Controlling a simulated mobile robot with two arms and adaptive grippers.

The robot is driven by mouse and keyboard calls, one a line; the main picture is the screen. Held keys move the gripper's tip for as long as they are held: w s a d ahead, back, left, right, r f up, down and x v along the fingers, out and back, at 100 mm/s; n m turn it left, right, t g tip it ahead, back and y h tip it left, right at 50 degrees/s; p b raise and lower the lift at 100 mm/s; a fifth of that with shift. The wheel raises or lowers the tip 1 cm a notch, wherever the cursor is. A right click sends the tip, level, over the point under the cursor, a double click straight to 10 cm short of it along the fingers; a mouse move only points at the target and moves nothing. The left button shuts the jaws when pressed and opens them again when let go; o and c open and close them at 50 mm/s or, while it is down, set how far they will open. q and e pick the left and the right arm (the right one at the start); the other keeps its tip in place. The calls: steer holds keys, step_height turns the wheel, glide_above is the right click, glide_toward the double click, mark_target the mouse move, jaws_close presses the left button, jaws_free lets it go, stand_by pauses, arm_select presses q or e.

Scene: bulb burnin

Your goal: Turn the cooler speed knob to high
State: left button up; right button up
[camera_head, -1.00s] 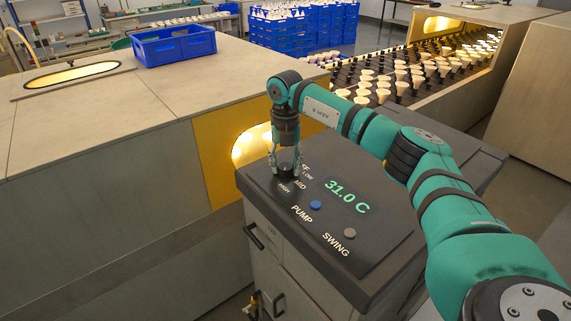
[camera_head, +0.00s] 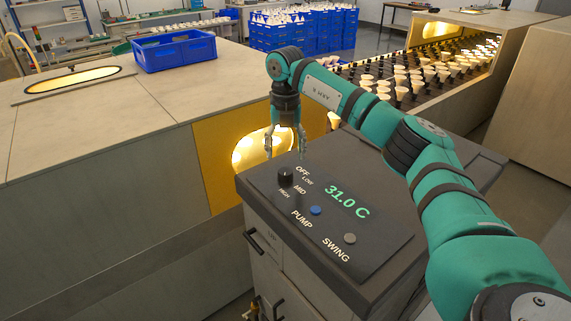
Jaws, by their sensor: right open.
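The cooler (camera_head: 425,222) stands in front of me with a dark sloped control panel on top. Its black speed knob (camera_head: 285,176) is at the panel's left end, with the labels OFF, LOW, MID and HIGH around it. The knob is in plain view, but I cannot tell which label its pointer faces. My right gripper (camera_head: 287,153) is open and empty, pointing down above and behind the knob, apart from it. My left gripper is not in view.
The panel also has a blue PUMP button (camera_head: 316,210), a grey SWING button (camera_head: 350,238) and a display reading 31.0 C (camera_head: 347,201). A long cabinet (camera_head: 120,115) with a blue crate (camera_head: 174,50) is at left. A bulb conveyor (camera_head: 425,75) runs behind.

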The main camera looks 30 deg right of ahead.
mark_target(286, 171)
step_height(286, 171, up, 6)
steer(key=shift+f, duration=0.2)
steer(key=shift+f, duration=0.1)
stand_by(0.5)
